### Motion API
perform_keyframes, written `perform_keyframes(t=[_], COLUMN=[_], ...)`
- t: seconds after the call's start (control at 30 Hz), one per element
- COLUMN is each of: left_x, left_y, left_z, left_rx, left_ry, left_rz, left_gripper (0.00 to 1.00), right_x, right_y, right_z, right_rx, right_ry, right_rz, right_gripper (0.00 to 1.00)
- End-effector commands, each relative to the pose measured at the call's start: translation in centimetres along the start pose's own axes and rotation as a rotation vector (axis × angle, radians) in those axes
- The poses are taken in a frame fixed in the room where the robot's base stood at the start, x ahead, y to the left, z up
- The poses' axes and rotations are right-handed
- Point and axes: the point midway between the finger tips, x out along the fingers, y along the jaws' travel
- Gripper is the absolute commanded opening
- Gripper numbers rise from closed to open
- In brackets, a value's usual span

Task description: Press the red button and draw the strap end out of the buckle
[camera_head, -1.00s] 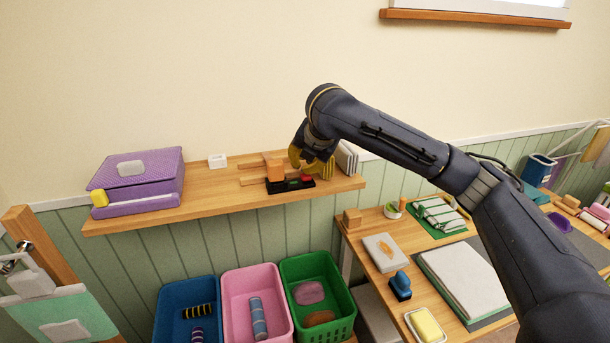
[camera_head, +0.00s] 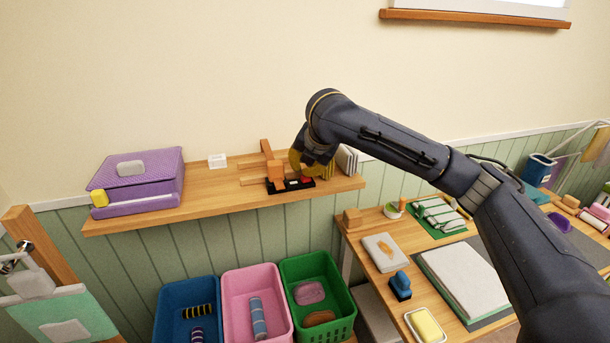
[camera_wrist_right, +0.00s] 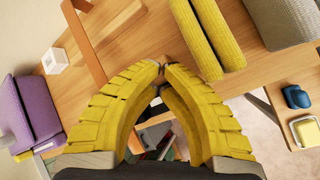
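The black buckle (camera_head: 279,187) lies near the front edge of the wall shelf, with the red button (camera_head: 306,181) on its right part. An orange-brown strap piece (camera_head: 266,149) stands out behind the buckle, tilted; a long brown strip, likely the same strap (camera_wrist_right: 83,38), shows in the right wrist view, partly hidden by a finger. My right gripper (camera_wrist_right: 160,67) is just above and behind the button side of the buckle. Its yellow fingertips meet, with nothing visible between them. Contact with the button cannot be told. The buckle is mostly hidden behind the fingers in the wrist view. My left gripper is not in view.
Yellow rolls (camera_wrist_right: 208,40) and a grey folded item (camera_wrist_right: 284,18) stand close right of my right gripper. A purple box (camera_head: 140,182) and a small white box (camera_head: 217,161) are to the left on the shelf (camera_head: 220,187). Bins (camera_head: 187,290) sit below.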

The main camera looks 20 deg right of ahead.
Motion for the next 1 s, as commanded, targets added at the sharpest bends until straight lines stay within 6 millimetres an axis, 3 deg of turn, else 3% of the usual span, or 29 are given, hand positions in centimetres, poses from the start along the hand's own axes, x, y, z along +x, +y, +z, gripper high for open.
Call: perform_keyframes(t=[1.0], left_x=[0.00], left_y=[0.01], left_z=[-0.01], left_rx=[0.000], left_ry=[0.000], left_rz=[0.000], left_gripper=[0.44], right_x=[1.17], right_y=[-0.60], right_z=[-1.07], right_rx=[-0.004], right_ry=[0.014], right_rz=[-0.005], right_gripper=[0.00])
